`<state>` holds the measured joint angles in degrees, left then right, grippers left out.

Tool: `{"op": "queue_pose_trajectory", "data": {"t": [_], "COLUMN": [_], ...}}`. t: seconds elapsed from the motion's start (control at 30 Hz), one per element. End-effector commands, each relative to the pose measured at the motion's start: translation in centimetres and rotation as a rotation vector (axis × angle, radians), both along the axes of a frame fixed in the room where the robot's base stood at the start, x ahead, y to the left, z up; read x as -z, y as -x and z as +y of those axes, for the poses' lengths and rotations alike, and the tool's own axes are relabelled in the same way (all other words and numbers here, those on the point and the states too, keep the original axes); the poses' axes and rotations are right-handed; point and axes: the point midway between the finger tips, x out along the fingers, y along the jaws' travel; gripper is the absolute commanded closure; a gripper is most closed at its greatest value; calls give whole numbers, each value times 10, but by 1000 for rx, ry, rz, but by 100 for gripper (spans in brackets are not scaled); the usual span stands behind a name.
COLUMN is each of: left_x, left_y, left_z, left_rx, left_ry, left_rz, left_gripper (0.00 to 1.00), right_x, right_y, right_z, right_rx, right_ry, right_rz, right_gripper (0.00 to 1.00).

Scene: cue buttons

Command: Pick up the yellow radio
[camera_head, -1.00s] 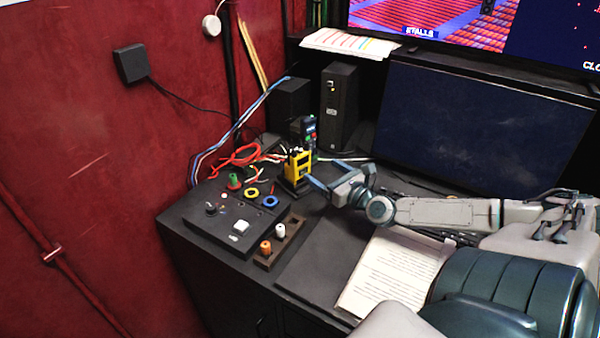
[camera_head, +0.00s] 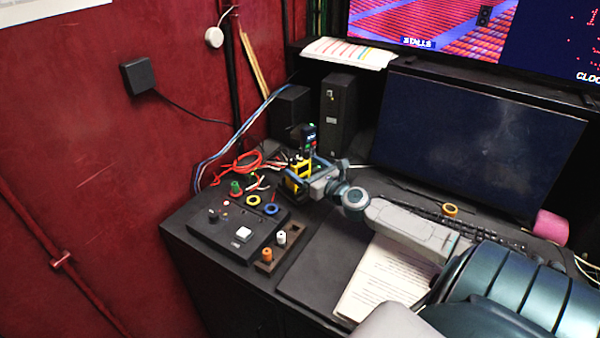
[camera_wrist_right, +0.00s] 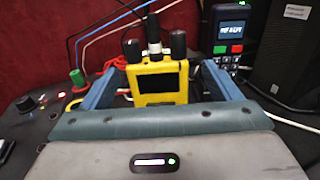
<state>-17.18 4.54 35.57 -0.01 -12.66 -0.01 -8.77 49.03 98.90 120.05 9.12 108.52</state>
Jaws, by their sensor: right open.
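The yellow radio (camera_head: 296,180) stands upright at the back of the black desk, near the red wall. In the right wrist view the yellow radio (camera_wrist_right: 161,84) shows its dark screen, black knobs and antenna. My right gripper (camera_head: 300,176) is open, with its blue fingers on either side of the radio. In the right wrist view the fingers of my right gripper (camera_wrist_right: 158,88) flank the radio, with a small gap visible at the right; whether the left finger touches cannot be told. My left gripper is not in view.
A dark handheld device (camera_wrist_right: 230,38) with a lit screen stands just behind the radio. A black control panel (camera_head: 222,222) with knobs, a white button and coloured rings lies left. Red cables (camera_head: 238,166) lie behind. A speaker (camera_head: 338,112) and monitor (camera_head: 478,138) stand at the back.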

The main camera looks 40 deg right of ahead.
Motion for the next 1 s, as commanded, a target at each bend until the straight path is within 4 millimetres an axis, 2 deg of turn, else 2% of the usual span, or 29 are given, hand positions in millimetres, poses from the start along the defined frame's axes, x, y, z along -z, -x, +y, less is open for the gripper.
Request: {"op": "queue_pose_trajectory", "data": {"t": [0.03, 0.2, 0.53, 0.57, 0.8, 0.83, 1.0], "left_x": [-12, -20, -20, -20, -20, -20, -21], "left_y": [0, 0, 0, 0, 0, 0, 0], "left_z": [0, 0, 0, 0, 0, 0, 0], "left_rx": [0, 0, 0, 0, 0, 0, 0], "left_ry": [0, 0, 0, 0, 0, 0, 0], "left_rz": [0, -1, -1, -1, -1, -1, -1], "left_gripper": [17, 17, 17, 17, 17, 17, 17], "right_x": [-7, -4, -1, -1, -1, -1, -2], "right_y": [-5, -22, -27, -27, -26, -26, -27], "right_z": [2, 1, 1, 1, 1, 1, 1], "right_rx": [0, 1, -2, -2, -1, -1, -2], "right_ry": [-6, -3, 1, 1, 0, 0, 0], "right_rz": [-3, -2, 0, 0, 0, 0, -1], "right_gripper": [16, 16, 16, 18, 65, 70, 70]}}
